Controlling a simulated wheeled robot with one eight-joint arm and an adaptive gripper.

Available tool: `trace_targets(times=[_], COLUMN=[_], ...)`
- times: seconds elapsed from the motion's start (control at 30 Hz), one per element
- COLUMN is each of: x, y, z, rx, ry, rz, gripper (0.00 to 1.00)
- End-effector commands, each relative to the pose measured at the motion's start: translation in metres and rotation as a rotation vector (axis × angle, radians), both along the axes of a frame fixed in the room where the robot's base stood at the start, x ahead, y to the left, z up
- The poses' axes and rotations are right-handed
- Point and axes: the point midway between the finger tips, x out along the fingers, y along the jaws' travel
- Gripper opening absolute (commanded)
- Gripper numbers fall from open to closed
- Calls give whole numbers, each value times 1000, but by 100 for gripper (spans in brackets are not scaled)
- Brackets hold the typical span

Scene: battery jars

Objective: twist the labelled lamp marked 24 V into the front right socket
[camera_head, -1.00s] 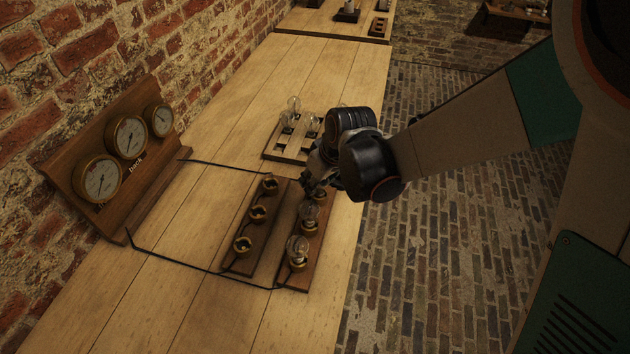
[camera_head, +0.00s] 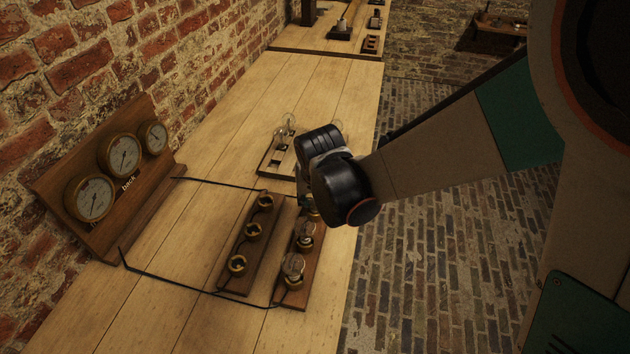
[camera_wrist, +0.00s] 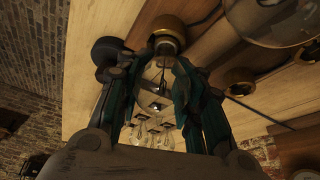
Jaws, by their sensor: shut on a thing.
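My gripper (camera_wrist: 155,82) is shut on a clear glass lamp (camera_wrist: 154,98), seen between its fingers in the wrist view. A brass socket (camera_wrist: 166,42) is right by the lamp's end; I cannot tell whether they touch. In the head view my black wrist covers the gripper and most of the far socket (camera_head: 314,214) of the right wooden strip (camera_head: 291,299). The other two sockets of that strip hold glass lamps (camera_head: 305,236) (camera_head: 293,266). The label on the held lamp is not readable.
The left strip (camera_head: 236,284) has three brass sockets without lamps. A wooden tray (camera_head: 264,170) with glass lamps stands just beyond my gripper. A gauge board (camera_head: 48,190) marked "back" stands by the brick wall. Black cables run across the table. Bare table lies at the near left.

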Motion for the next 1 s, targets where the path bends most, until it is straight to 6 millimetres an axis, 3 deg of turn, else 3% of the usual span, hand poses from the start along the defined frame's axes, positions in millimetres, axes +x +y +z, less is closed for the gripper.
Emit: trace_targets(times=[0.47, 1.0], x=[0, 0], y=[-1, -8], z=[-1, -1], rx=[0, 0], ry=[1, 0], rz=[-99, -558], gripper=[11, 11])
